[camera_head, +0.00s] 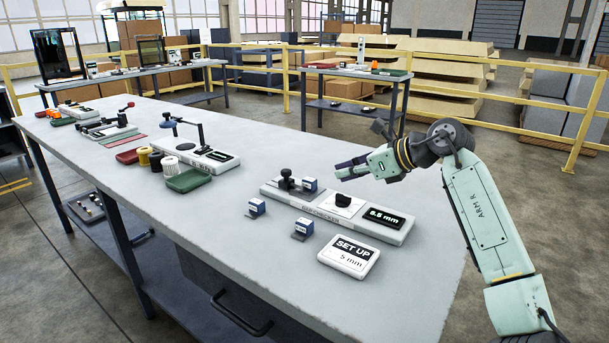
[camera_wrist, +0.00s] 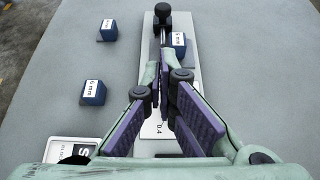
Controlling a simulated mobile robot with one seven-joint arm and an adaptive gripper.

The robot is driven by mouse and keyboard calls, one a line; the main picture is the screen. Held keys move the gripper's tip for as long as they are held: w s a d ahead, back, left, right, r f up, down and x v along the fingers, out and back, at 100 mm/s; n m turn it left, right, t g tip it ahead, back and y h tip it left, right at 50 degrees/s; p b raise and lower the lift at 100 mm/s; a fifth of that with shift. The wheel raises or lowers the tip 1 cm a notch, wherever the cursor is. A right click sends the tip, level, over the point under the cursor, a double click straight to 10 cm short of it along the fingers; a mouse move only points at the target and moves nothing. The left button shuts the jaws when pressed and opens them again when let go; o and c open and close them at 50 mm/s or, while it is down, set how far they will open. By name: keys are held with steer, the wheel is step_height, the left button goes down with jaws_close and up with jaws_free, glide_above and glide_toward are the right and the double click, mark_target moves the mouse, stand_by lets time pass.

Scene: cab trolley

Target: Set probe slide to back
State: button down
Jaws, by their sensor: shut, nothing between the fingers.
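The measuring fixture (camera_head: 300,205) is a long pale base on the table. Its black probe slide (camera_head: 286,181) stands at the left end, with a round knob on top; it also shows at the top of the wrist view (camera_wrist: 163,17). A blue block (camera_head: 310,185) sits on the fixture beside the slide. A black knob (camera_head: 343,200) on a white plate is mid-base, and the display (camera_head: 384,218) at the right end appears to read 5.5 mm. My gripper (camera_head: 342,170) is shut and empty, above and behind the base; in the wrist view its purple-padded fingers (camera_wrist: 165,68) partly cover the base.
Two loose blue blocks, one left (camera_head: 257,207) and one in front (camera_head: 303,229), stand before the fixture. A "SET UP 5 mm" card (camera_head: 349,257) lies at the front right. A green tray (camera_head: 189,181) and other devices stand further left. The table between is clear.

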steer(key=shift+a, duration=0.1)
steer(key=p, duration=0.3)
glide_toward(289, 180)
steer(key=f, duration=0.1)
steer(key=a+f, duration=0.1)
steer(key=shift+w+f, duration=0.25)
steer(key=shift+f, duration=0.15)
steer(key=shift+w+a+r+p, duration=0.1)
steer(key=shift+w+a+p, duration=0.65)
steer(key=shift+a, duration=0.3)
steer(key=shift+w+a, duration=0.4)
steer(key=shift+a, duration=0.05)
